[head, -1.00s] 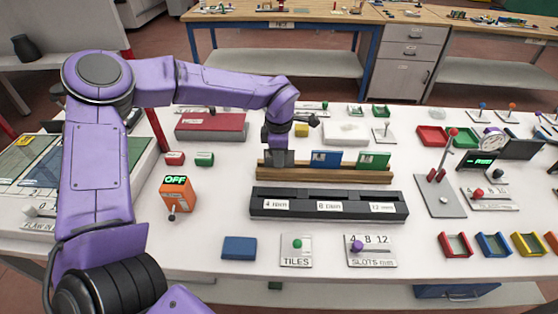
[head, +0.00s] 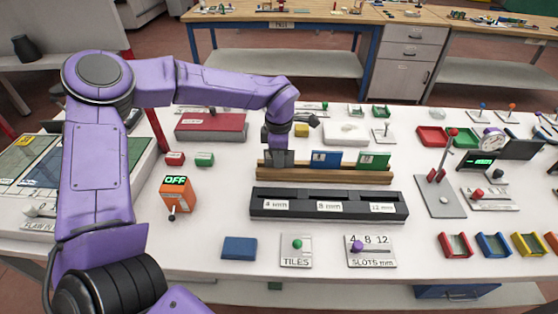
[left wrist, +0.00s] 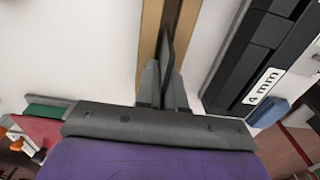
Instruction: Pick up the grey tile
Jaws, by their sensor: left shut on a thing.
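My left gripper (head: 279,158) is at the left end of the brown wooden rack (head: 330,177). In the left wrist view my gripper (left wrist: 162,85) is shut on the thin grey tile (left wrist: 168,45), seen edge-on between its fingers and over the rack (left wrist: 151,40). In the head view the tile is hard to tell from the grey fingers. Whether it still touches the rack groove is unclear. A blue tile (head: 326,158) and a green tile (head: 374,160) stand in the same rack, to the right. My right gripper is not in view.
A black slotted block (head: 330,217) with mm labels lies just in front of the rack. An orange box (head: 177,195) reading OFF stands to the left. A blue block (head: 239,247) and a TILES plate (head: 296,262) lie near the front edge.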

